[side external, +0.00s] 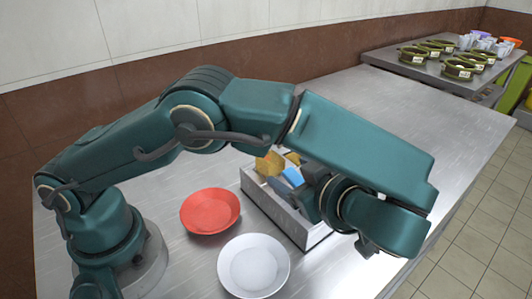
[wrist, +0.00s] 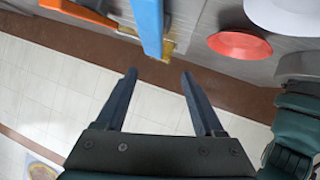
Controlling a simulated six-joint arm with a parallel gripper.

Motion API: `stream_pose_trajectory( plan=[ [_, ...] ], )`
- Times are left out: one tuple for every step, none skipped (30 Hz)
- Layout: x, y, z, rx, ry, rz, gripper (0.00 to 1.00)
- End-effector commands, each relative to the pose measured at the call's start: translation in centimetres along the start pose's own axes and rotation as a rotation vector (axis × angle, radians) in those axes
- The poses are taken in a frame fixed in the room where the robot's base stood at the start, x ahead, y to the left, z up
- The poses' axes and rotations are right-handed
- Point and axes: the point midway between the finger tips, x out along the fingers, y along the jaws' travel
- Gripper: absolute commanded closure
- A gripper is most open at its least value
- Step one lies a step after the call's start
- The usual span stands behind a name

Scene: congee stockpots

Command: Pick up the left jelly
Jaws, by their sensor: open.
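No thing here can be told for certain as the left jelly. The grey box (side external: 270,212) holds a yellow-orange piece (side external: 268,164), a second yellowish piece behind it and a blue piece (side external: 293,177). In the wrist view a long blue piece (wrist: 148,22) stands ahead of my gripper (wrist: 159,76), with a yellow piece (wrist: 166,49) by its end and an orange piece (wrist: 82,10) to the left. My gripper is open, with nothing between its fingers. In the side view my wrist is over the right part of the box and hides some of the contents.
A red plate (side external: 210,211) and a white plate (side external: 254,265) lie on the metal table (side external: 175,240), left of and in front of the box. Several green pots and cups stand on a farther table (side external: 420,66). The table's right part is clear.

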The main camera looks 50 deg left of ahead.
Motion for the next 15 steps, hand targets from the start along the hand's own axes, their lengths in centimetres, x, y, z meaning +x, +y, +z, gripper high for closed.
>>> stream_pose_trajectory(
  plan=[
    [0.8, 0.0, -0.1, 0.001, 0.003, -0.003, 0.3],
    [1.3, 0.0, -0.1, 0.001, 0.003, -0.004, 0.3],
    [1.8, 0.0, -0.1, 0.0, 0.003, -0.004, 0.3],
    [2.2, 0.0, -0.1, 0.001, 0.001, -0.004, 0.3],
    [2.6, 0.0, -0.1, 0.002, 0.002, -0.004, 0.3],
    [3.1, 0.0, -0.1, 0.001, 0.002, -0.004, 0.3],
    [3.4, 0.0, -0.1, -0.001, 0.002, -0.004, 0.3],
    [3.7, 0.0, -0.1, 0.0, 0.002, -0.003, 0.3],
    [3.9, 0.0, -0.1, 0.0, 0.0, -0.002, 0.3],
    [4.1, 0.0, -0.1, 0.0, 0.0, -0.001, 0.3],
    [4.2, 0.0, -0.1, 0.0, 0.0, -0.001, 0.3],
    [4.4, 0.0, -0.1, 0.0, 0.0, -0.002, 0.3],
    [4.5, 0.0, -0.1, 0.0, 0.0, -0.002, 0.3],
    [4.8, 0.0, -0.1, -0.001, 0.0, -0.002, 0.3],
    [5.2, 0.0, -0.1, -0.001, 0.001, -0.004, 0.3]
  ],
)
